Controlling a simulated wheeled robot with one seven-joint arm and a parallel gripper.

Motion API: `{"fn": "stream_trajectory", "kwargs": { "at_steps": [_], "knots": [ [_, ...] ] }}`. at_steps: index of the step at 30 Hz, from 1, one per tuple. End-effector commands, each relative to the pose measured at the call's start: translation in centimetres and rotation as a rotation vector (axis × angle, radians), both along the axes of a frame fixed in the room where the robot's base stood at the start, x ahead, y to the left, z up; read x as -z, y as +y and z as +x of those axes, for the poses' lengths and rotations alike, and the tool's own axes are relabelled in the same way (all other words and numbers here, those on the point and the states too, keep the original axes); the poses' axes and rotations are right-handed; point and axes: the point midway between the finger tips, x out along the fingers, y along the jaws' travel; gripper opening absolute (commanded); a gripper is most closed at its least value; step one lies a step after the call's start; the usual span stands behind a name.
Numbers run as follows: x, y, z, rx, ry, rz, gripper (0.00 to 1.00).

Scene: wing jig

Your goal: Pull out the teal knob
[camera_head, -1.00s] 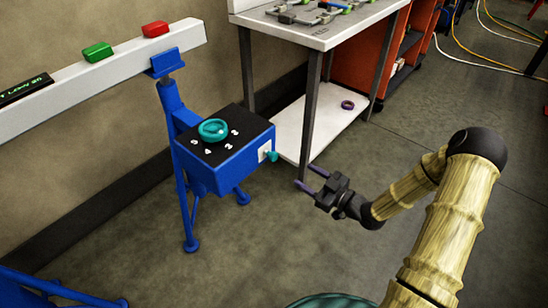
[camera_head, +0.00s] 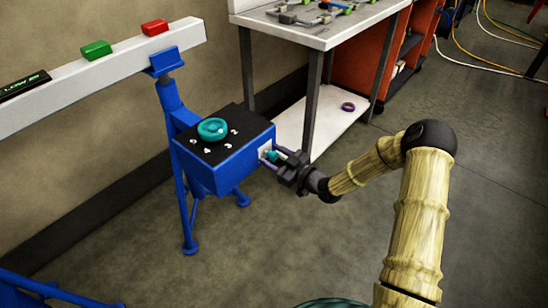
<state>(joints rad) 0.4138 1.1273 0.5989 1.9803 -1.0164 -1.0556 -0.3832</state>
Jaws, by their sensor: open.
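The small teal knob (camera_head: 272,156) sticks out from a white plate (camera_head: 263,149) on the right side of the blue box (camera_head: 232,166). I cannot tell whether either finger touches the knob. A larger teal ring dial (camera_head: 213,129) sits on the black numbered top (camera_head: 198,143) of the box.
A white workbench (camera_head: 325,37) with a low shelf (camera_head: 325,115) stands just behind my gripper, its front leg (camera_head: 311,105) close by. A white beam (camera_head: 110,72) with a green button (camera_head: 96,50) and a red button (camera_head: 155,27) is at upper left. The floor at front is clear.

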Motion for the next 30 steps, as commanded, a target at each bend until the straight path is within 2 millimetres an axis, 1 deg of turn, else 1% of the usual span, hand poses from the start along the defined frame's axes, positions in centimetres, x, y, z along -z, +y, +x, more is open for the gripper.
{"fn": "stream_trajectory", "kwargs": {
  "at_steps": [4, 5, 6, 11, 12, 17, 24, 30],
  "knots": [
    [0.0, 0.1, 0.0, -0.002, 0.000, 0.000, 0.52],
    [0.0, 0.1, -0.1, -0.002, 0.000, 0.000, 0.48],
    [0.0, 0.1, -0.1, -0.002, 0.000, 0.000, 0.40],
    [0.0, 0.1, -0.1, -0.002, 0.000, 0.000, 0.09],
    [0.0, 0.1, -0.1, -0.002, 0.000, 0.000, 0.01],
    [0.0, -0.2, -0.2, -0.002, 0.000, 0.000, 0.00],
    [-0.1, -2.6, -2.1, -0.002, -0.001, 0.000, 0.00],
    [0.0, -2.7, -2.2, -0.002, 0.000, 0.000, 0.00]
  ]
}}
